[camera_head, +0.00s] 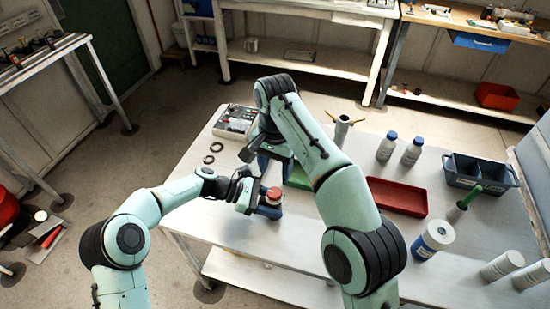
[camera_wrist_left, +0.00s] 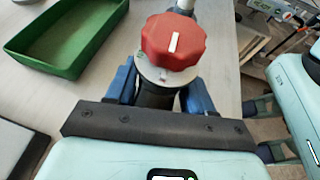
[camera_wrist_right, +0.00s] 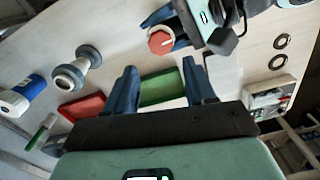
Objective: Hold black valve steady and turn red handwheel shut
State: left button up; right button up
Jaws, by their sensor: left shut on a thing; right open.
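The red handwheel (camera_head: 273,193) sits on top of the black valve; it also shows in the left wrist view (camera_wrist_left: 173,40), with a white mark on its face, and in the right wrist view (camera_wrist_right: 161,41). The black valve's body (camera_wrist_left: 156,93) is just below the wheel, between the blue fingers of my left gripper (camera_wrist_left: 160,92). That gripper is shut on it. My right gripper (camera_wrist_right: 160,88) is open, its fingers wide apart and empty. It hangs over the table near the green tray (camera_wrist_right: 160,89), apart from the handwheel. In the head view my right arm hides part of the table.
A red tray (camera_head: 397,197), two bottles (camera_head: 386,146) and a dark blue bin (camera_head: 480,172) stand to the right. Two dark rings (camera_head: 213,153) and a box of parts (camera_head: 236,121) lie at the left. The table's front left is clear.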

jog(key=shift+r, duration=1.6)
pick_arm(q)
jog(key=o, duration=1.3)
jog(key=shift+o, duration=0.2)
